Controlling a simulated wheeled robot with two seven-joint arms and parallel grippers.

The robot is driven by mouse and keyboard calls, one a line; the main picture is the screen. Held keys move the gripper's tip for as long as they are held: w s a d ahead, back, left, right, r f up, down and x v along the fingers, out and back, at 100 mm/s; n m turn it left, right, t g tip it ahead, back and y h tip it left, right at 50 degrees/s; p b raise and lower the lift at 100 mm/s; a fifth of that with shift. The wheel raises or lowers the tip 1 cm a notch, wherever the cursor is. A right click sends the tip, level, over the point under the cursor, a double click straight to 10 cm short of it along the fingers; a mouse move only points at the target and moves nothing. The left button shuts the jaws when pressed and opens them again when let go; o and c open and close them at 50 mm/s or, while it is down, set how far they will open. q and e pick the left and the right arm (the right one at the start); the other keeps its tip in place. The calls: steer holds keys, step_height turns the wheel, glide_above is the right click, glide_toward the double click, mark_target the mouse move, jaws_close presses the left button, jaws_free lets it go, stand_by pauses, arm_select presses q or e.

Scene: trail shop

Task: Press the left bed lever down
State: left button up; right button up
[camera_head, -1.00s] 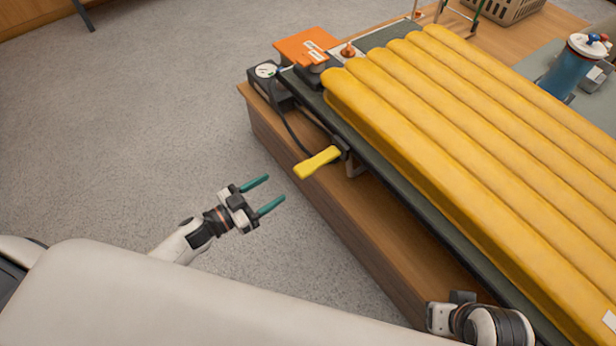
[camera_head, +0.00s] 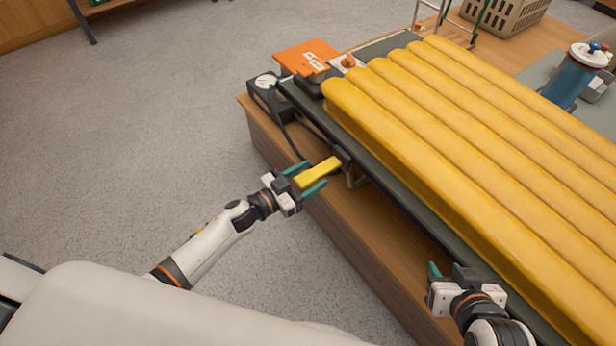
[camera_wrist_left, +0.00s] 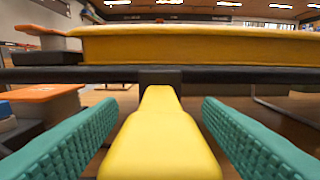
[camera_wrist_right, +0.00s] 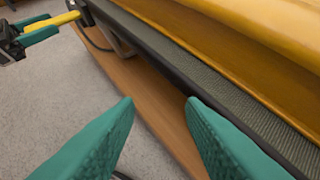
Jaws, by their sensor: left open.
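The yellow lever (camera_head: 318,173) sticks out from the near side of the dark bed frame, under the yellow ribbed mattress (camera_head: 460,130). My left gripper (camera_head: 307,178) is open, with its teal fingers on either side of the lever. In the left wrist view the lever (camera_wrist_left: 160,138) lies between the two fingers, with a gap on each side. The lever also shows in the right wrist view (camera_wrist_right: 66,18). My right gripper (camera_wrist_right: 160,115) is open and empty beside the bed frame's near edge, low in the head view.
A gauge box (camera_head: 265,88) with a hose and an orange box (camera_head: 306,57) are at the bed's far left end. A blue cylinder (camera_head: 570,78) and a crate (camera_head: 505,15) stand beyond the mattress. The grey floor (camera_head: 150,130) at left is clear.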

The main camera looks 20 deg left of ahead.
arm_select(q)
jaws_close()
stand_by(0.3)
